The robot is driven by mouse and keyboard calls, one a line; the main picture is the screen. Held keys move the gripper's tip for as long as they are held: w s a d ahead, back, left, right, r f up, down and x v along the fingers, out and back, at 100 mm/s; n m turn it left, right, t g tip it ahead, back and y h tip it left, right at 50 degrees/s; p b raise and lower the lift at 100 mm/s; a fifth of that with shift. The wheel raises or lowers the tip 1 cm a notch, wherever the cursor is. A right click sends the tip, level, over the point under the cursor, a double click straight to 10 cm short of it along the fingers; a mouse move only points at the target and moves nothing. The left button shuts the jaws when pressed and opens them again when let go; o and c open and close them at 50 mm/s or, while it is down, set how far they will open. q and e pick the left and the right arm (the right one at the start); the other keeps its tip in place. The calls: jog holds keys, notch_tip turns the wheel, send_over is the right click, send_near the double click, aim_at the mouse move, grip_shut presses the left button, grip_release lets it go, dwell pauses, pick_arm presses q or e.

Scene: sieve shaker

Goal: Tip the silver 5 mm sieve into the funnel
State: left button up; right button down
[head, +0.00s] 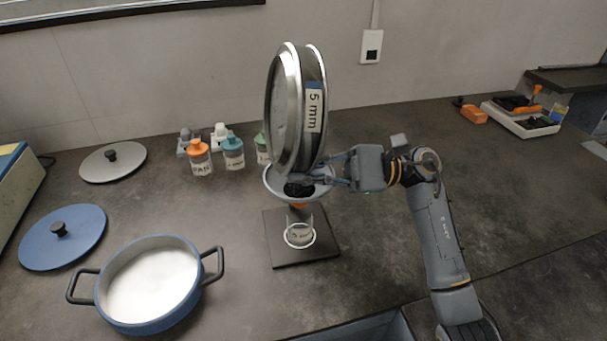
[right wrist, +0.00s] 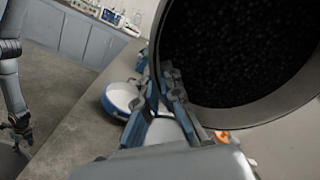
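The silver 5 mm sieve (head: 289,108) is tilted up on its edge above the funnel in the head view, its "5 mm" label facing me. In the right wrist view its dark round inside (right wrist: 240,50) fills the upper right. My right gripper (head: 338,172) is at the sieve's lower right rim, with its fingers (right wrist: 172,95) shut on the rim. The funnel (head: 274,182) is a pale bowl on a stand, directly below the sieve. Dark material shows in the funnel. A labelled jar (head: 300,232) stands under it. My left gripper is not in the head view.
A blue pan (head: 150,318) with two handles and a white inside stands at front left. A blue lid (head: 85,245) and a grey lid (head: 125,168) lie behind it. Several labelled jars (head: 202,163) stand left of the funnel.

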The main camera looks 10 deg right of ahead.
jog(key=shift+f, duration=0.1)
jog(key=shift+s+a+y+b, duration=0.1)
jog(key=shift+s+y+b, duration=0.25)
jog(key=shift+b, duration=0.45)
jog(key=h, duration=0.1)
jog(key=w+h, duration=0.1)
jog(key=h, duration=0.1)
jog(key=shift+w+a, duration=0.2)
jog(key=shift+w, duration=0.1)
jog(key=shift+w+h, duration=0.1)
jog(key=shift+h, duration=0.25)
jog(key=shift+s+a+r, duration=0.3)
jog(key=shift+s+r, duration=0.15)
jog(key=shift+s, duration=0.2)
jog(key=shift+r, duration=0.2)
jog(key=h+p, duration=0.2)
jog(key=shift+w+d+r+h, duration=0.15)
jog(key=shift+w+r+h, duration=0.05)
jog(key=shift+r+h, duration=0.2)
jog(key=shift+s+a+h+p, duration=0.15)
jog(key=shift+a+h+p, duration=0.1)
jog(key=shift+h+p, duration=0.45)
jog(key=shift+s+a, duration=0.1)
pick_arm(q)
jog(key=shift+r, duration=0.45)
pick_arm(e)
jog(key=shift+f, duration=0.15)
